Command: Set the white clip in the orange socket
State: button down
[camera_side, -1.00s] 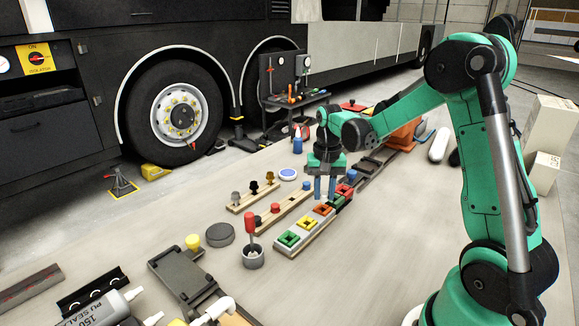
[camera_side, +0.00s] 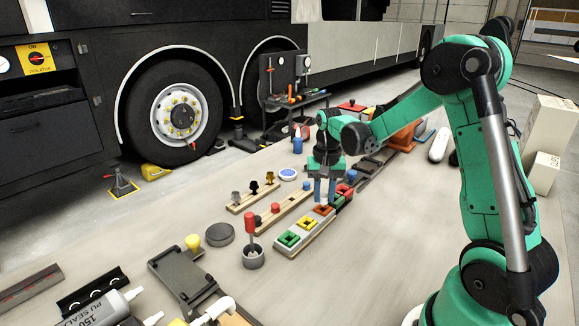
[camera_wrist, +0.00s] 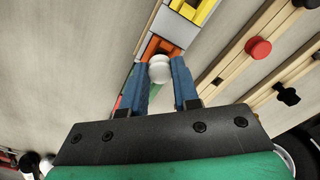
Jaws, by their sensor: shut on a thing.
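The white clip (camera_wrist: 160,70) shows as a rounded white piece between the blue fingers of my gripper (camera_wrist: 162,66) in the wrist view. My gripper is shut on it. The orange socket (camera_wrist: 152,46) lies right at the clip, which covers part of it. In the side view my gripper (camera_side: 325,203) points straight down with its fingertips low over the orange socket (camera_side: 322,210). The clip is largely hidden there by the fingers. I cannot tell whether the clip touches the socket or is inside it.
The socket strip also has a yellow socket (camera_side: 307,222) and a green socket (camera_side: 289,239) towards the front. A grey cup with a red-handled tool (camera_side: 252,258) stands near the strip's front end.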

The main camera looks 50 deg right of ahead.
aim_at(324, 196)
jog(key=shift+f, duration=0.75)
dwell(1.5)
jog(key=c, duration=0.6)
grip_release()
jog(key=shift+o, duration=0.3)
jog(key=o, duration=0.4)
jog(key=shift+r, duration=0.1)
jog(key=shift+r, duration=2.9)
